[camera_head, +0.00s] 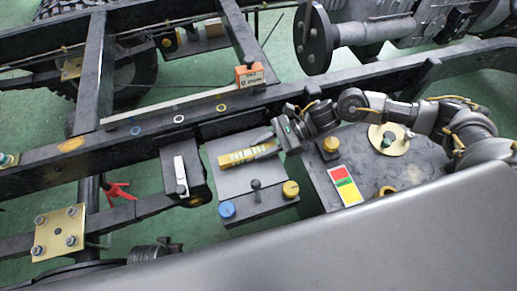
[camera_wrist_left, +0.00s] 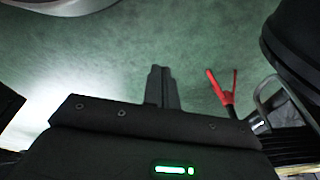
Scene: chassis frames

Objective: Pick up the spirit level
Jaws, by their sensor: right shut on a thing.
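The spirit level (camera_head: 236,158), a yellow bar with dark markings, is over the grey plate of a box in the middle of the head view. My right gripper (camera_head: 262,149) reaches in from the right and is shut on the spirit level's right end. I cannot tell whether the level touches the plate. My left gripper (camera_wrist_left: 162,87) shows only in the left wrist view, its two fingers together and empty above the green floor.
The box carries a blue cap (camera_head: 227,210), a yellow cap (camera_head: 291,188) and a black lever (camera_head: 256,190). An orange block (camera_head: 249,77) stands on the dark chassis rail behind. A red-handled tool (camera_head: 118,190) is at the left; red handles also show in the left wrist view (camera_wrist_left: 226,92).

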